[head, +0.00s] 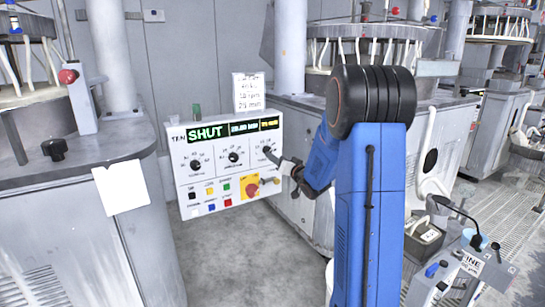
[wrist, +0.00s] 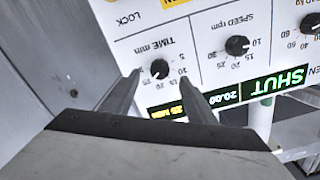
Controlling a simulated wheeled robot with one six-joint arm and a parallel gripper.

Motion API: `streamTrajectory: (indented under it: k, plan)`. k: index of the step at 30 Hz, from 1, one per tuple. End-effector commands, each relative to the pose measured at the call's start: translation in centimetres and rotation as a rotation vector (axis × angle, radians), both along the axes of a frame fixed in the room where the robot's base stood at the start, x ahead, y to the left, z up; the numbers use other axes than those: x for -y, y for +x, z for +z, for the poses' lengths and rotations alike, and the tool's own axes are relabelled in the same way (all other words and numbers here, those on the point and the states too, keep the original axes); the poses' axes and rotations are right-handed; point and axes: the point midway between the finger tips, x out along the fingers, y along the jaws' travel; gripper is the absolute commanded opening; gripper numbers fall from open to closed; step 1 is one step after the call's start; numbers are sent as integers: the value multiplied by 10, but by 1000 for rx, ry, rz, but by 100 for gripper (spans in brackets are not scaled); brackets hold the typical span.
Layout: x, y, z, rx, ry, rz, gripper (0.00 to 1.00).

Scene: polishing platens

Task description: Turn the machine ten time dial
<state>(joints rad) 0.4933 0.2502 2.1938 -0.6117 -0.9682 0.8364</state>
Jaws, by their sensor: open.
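The white control panel of machine TEN (head: 222,184) stands between two grey machines. Its time dial (wrist: 160,69) is a small black knob with a white pointer line, marked TIME min; the wrist view shows the panel upside down. In the head view the dial (head: 267,150) is at the panel's upper right, partly beside my gripper. My gripper (wrist: 159,80) is open, with one fingertip on each side of the dial in the wrist view. I cannot tell whether the fingers touch the knob. In the head view my gripper (head: 276,158) reaches the dial from the right.
The speed dial (head: 233,157) and another black dial (head: 195,165) sit left of it. Displays above include a green SHUT screen (head: 207,132). Below are a red stop button on yellow (head: 252,189) and several coloured buttons. The floor (head: 235,260) before the panel is clear.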

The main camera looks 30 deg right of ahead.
Motion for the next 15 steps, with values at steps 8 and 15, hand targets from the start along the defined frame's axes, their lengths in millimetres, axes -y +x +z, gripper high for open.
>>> streamTrajectory:
  k: [8,15]
  plan:
    - [1,-58,0,0,0,-2,51]
    - [1,-96,1,0,0,-1,51]
